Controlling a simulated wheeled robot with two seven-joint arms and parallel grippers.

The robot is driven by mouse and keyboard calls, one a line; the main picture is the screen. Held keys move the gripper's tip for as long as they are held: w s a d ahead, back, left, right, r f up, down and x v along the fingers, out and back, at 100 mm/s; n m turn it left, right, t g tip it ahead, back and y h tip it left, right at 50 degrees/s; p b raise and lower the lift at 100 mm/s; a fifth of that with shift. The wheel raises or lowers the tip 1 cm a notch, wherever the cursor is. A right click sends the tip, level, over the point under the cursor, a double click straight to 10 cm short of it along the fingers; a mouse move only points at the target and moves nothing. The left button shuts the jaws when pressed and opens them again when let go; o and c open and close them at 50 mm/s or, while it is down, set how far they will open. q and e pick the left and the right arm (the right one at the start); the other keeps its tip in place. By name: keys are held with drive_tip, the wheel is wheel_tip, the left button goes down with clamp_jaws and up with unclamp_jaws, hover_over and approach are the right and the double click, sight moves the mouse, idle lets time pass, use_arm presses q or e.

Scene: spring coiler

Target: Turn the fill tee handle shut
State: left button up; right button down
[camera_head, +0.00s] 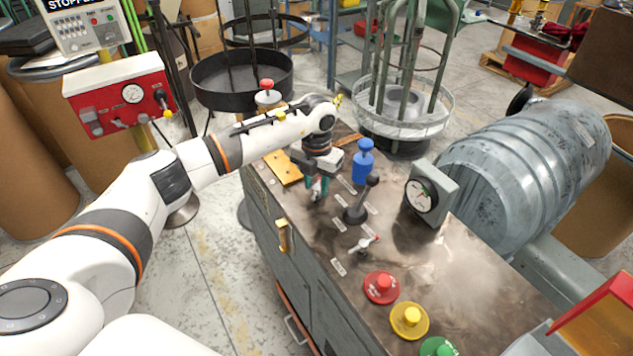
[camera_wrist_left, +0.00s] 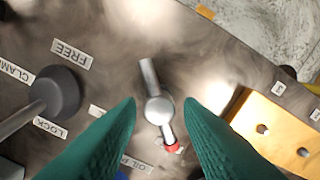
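A small silver tee handle with a red tip (camera_wrist_left: 158,108) stands on the worn metal bench top in the left wrist view. Its bar runs nearly up and down the picture, red tip at the bottom. The labels near it are only partly legible. My left gripper (camera_wrist_left: 160,101) points down over it with its teal fingers open, one on each side of the handle, with gaps between. In the head view the left gripper (camera_head: 317,190) hides most of this handle. A second tee handle with a red tip (camera_head: 366,243) sits nearer the front. My right gripper is not in view.
A black-knobbed lever (camera_head: 355,212) with FREE and LOCK labels (camera_wrist_left: 71,54) stands close by. A blue bottle-shaped part (camera_head: 362,165), a dial gauge (camera_head: 421,196), a yellow plate (camera_head: 284,168) and red (camera_head: 381,287), yellow (camera_head: 409,320) and green buttons (camera_head: 438,347) are on the bench.

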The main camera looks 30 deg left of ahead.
sight(316, 187)
use_arm(q)
drive_tip(key=shift+o, duration=0.4)
wheel_tip(316, 187, up, 12)
drive_tip(key=b, duration=0.1)
idle(0.3)
drive_tip(key=shift+s+f, duration=0.1)
idle(0.3)
